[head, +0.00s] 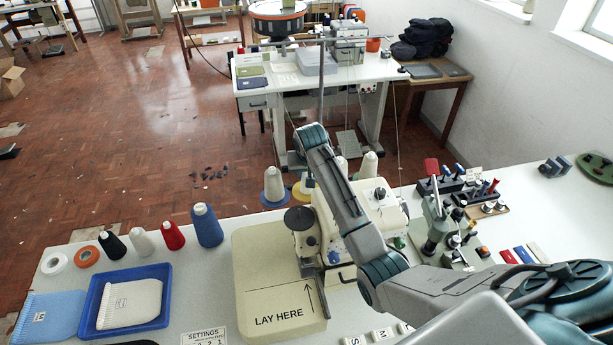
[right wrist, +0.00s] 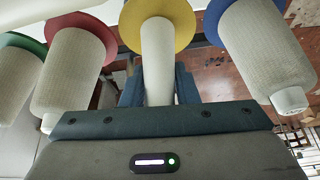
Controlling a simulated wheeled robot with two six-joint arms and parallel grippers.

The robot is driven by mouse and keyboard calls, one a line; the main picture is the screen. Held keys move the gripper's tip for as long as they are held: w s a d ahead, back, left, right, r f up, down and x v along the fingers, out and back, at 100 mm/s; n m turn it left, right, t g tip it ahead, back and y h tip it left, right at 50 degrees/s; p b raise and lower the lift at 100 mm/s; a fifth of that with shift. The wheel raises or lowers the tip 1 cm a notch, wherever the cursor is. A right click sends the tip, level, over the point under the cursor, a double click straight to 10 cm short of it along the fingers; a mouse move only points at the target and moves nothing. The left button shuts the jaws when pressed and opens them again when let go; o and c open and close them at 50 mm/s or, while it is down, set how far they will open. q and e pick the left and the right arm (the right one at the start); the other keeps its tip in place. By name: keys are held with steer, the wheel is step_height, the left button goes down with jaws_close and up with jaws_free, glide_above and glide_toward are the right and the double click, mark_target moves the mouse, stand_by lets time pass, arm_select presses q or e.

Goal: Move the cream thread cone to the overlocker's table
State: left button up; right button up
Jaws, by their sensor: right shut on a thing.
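My right gripper (right wrist: 158,88) is shut on a cream thread cone (right wrist: 158,55) that has a yellow disc at its base; a finger lies on each side of it. The overlocker (head: 348,46) stands on a white table (head: 300,77) at the back. My left gripper is not in view.
Similar cones flank the held one: one on a blue disc (right wrist: 262,50), one on red (right wrist: 68,75), one on green (right wrist: 15,75). Black, cream (head: 142,243), red and blue cones stand on the near table. A sewing machine (head: 368,215) sits below my arm. A thin upright pole (head: 321,85) rises behind.

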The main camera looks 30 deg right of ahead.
step_height(320, 180, up, 9)
steer(key=b, duration=0.3)
steer(key=shift+f+b, duration=0.15)
steer(key=shift+b, duration=0.25)
step_height(320, 180, up, 3)
steer(key=shift+f+p, duration=0.15)
steer(key=shift+p, duration=0.9)
steer(key=shift+f, duration=0.1)
